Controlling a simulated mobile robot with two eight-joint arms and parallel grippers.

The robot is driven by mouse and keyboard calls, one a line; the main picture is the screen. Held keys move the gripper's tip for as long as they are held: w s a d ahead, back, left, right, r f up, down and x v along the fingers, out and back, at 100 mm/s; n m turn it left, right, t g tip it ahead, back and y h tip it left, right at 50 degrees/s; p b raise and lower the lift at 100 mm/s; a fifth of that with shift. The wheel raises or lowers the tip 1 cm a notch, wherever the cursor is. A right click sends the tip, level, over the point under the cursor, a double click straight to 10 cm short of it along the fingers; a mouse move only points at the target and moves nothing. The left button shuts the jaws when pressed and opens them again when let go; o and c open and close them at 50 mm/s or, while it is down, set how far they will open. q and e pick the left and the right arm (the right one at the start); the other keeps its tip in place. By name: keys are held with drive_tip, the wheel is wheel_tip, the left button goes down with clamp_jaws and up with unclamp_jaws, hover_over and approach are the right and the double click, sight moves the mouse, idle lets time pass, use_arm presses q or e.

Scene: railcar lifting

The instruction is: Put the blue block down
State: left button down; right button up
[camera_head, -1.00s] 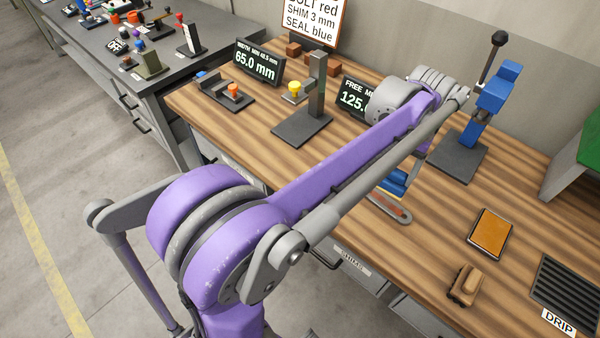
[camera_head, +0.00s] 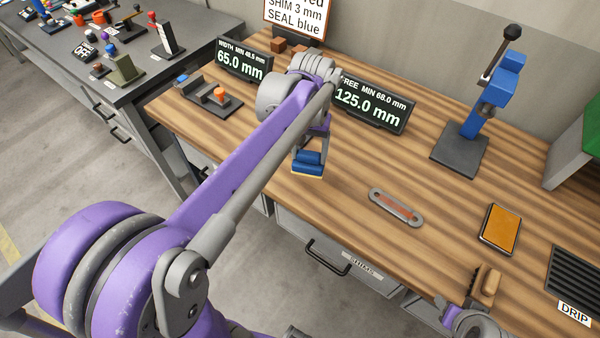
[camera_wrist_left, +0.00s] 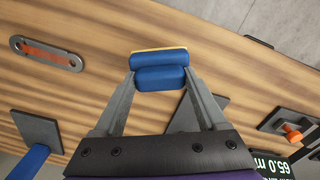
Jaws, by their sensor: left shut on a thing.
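The blue block (camera_head: 308,165), rounded with a pale yellow edge, is between the fingers of my left gripper (camera_head: 309,158), near the table's front edge. In the left wrist view the fingers of my left gripper (camera_wrist_left: 160,80) are shut on the blue block (camera_wrist_left: 160,73) from both sides. I cannot tell how high it is above the wooden table (camera_head: 370,165).
A slotted grey plate with a red-brown strip (camera_head: 396,207) lies to the right. Displays (camera_head: 372,103) stand behind; the table between plate and press is clear.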

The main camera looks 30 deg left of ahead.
sight(309, 171)
use_arm(q)
drive_tip(key=f, duration=0.2)
drive_tip(key=shift+d+f, duration=0.25)
drive_tip(key=shift+f, duration=2.3)
drive_tip(key=shift+a, duration=0.1)
drive_tip(key=shift+f, duration=0.2)
unclamp_jaws()
